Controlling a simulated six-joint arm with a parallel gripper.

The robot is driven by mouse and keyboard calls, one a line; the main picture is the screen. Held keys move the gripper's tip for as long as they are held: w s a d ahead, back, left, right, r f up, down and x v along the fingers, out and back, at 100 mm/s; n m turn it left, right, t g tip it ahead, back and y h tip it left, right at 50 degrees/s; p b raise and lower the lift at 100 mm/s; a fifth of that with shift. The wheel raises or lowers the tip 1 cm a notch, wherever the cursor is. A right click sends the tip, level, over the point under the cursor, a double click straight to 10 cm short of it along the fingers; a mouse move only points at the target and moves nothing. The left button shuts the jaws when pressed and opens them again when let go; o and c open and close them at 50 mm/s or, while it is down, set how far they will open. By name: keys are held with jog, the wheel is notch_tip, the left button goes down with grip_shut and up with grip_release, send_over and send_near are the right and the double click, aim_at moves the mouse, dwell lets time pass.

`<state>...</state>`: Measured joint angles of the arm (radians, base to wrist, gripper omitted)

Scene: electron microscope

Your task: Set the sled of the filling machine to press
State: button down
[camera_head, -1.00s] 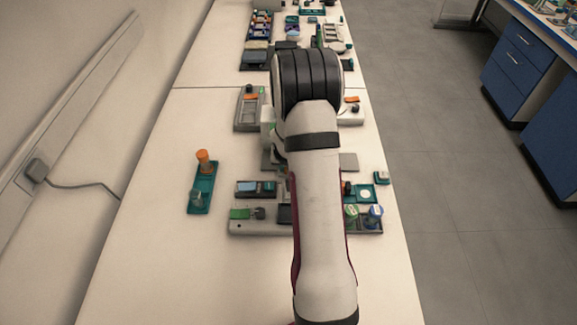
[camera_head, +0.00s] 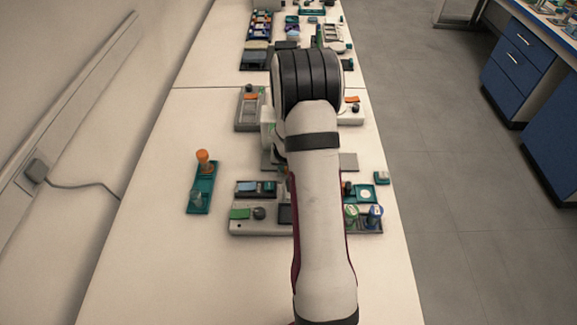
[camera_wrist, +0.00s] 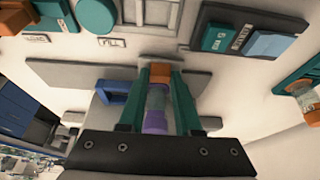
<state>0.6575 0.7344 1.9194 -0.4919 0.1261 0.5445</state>
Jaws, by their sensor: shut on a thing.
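In the wrist view, my gripper (camera_wrist: 160,76) has its two green fingers closed around a small orange block (camera_wrist: 161,69). I cannot tell for sure whether this block is part of the sled. A clear tube (camera_wrist: 156,98) with a purple end (camera_wrist: 155,122) shows between the fingers. A grey plate (camera_wrist: 75,74) lies beyond the fingertips, with a blue bracket (camera_wrist: 116,100) on the left. A small label (camera_wrist: 112,43) that seems to read FILL is above the plate; a second label (camera_wrist: 37,38) is too small to read. In the head view my arm hides the gripper and the parts around it.
The head view shows a grey device (camera_head: 262,228) with a green block and a dark knob, and a teal holder (camera_head: 199,197) with an orange-capped vial. More devices stand farther along the bench (camera_head: 150,230). The bench's near left part is clear.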

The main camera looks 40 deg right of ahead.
jog(key=shift+w+a, duration=1.45)
jog(key=shift+a, duration=0.1)
jog(key=c, duration=0.6)
grip_release()
jog(key=v, duration=1.5)
jog(key=shift+s+r, duration=0.15)
jog(key=shift+r, duration=0.25)
